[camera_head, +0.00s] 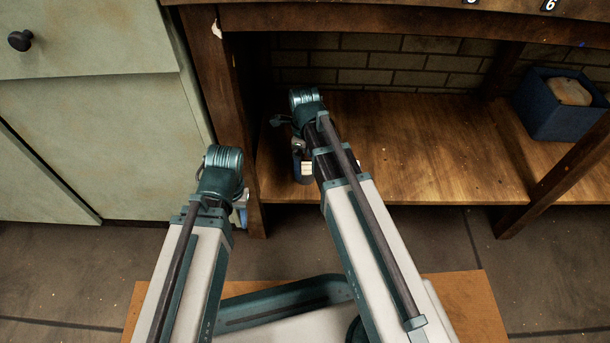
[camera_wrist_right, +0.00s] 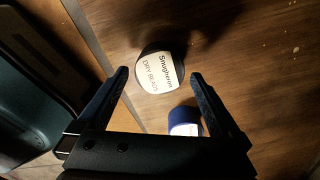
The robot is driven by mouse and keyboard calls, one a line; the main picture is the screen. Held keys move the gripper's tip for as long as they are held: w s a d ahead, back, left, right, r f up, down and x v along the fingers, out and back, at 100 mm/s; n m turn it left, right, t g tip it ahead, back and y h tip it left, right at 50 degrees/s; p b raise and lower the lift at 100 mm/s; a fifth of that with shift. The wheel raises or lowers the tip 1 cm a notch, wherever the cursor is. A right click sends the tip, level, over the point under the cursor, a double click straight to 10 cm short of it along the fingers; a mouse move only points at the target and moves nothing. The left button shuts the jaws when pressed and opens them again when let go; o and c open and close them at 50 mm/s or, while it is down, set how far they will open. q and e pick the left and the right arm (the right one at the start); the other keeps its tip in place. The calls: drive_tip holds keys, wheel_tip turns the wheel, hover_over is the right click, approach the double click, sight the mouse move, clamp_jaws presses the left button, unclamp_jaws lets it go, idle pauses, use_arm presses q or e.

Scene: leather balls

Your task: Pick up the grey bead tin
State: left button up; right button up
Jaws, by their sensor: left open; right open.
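The bead tin, a dark round tin with a pale label (camera_wrist_right: 160,72), shows in the right wrist view on the brown wooden shelf. My right gripper (camera_wrist_right: 159,75) is open, its two fingertips on either side of the tin in the picture, with gaps at both sides. I cannot tell how far above the tin the fingers are. In the head view my right arm reaches over the lower shelf and hides most of this spot. My left gripper (camera_head: 241,205) is open beside the bench's left leg, mostly hidden behind its own arm.
A blue item with a white label (camera_wrist_right: 185,121) stands close to the tin, near the right finger. A dark blue bin (camera_head: 553,118) holding a pale object sits at the shelf's right end. The shelf's middle (camera_head: 430,150) is clear. Wooden legs and a pale green cabinet (camera_head: 110,130) flank the opening.

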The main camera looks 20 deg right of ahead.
sight(305, 167)
wheel_tip(305, 167, down, 4)
drive_tip(key=b, duration=0.2)
drive_tip(key=shift+r+b, duration=0.25)
drive_tip(key=shift+b, duration=0.05)
drive_tip(key=shift+r, duration=0.1)
drive_tip(key=c, duration=1.3)
wheel_tip(305, 167, up, 10)
drive_tip(key=p, duration=1)
drive_tip(key=shift+s, duration=0.15)
